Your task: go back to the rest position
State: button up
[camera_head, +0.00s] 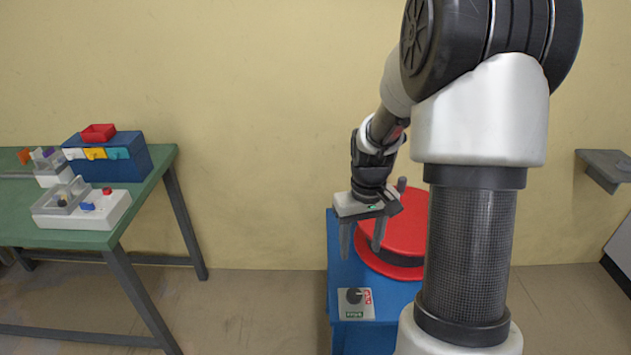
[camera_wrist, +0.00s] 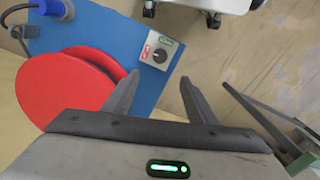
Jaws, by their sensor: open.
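My gripper (camera_head: 362,236) is open and empty. In the head view it points down over the blue stand, in front of the red round lid and above the small switch plate. In the wrist view the two fingers of my gripper (camera_wrist: 166,95) are spread wide with nothing between them. The blue stand (camera_head: 338,268) carries the red round lid (camera_head: 405,235), partly hidden by my arm. The grey plate with a black knob (camera_head: 356,303) lies on its front part. The knob plate also shows in the wrist view (camera_wrist: 157,50), beyond the fingertips.
A grey shelf (camera_head: 607,168) is on the right wall. Floor between table and stand is clear.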

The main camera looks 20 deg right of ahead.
jog(key=s+a+r+t, duration=0.1)
jog(key=s+a+r, duration=0.15)
jog(key=r, duration=0.35)
jog(key=s+a+r+t, duration=0.1)
jog(key=s+a+r, duration=0.15)
jog(key=r, duration=0.35)
jog(key=s+a+r+t, duration=0.2)
jog(key=s+a+r, duration=0.1)
jog(key=s+r, duration=0.25)
jog(key=s+a+r+t, duration=0.2)
jog(key=s+a+r, duration=0.2)
jog(key=s, duration=0.2)
notch_tip(320, 180, up, 14)
jog(key=p, duration=1.5)
jog(key=shift+d, duration=0.25)
jog(key=shift+r, duration=0.1)
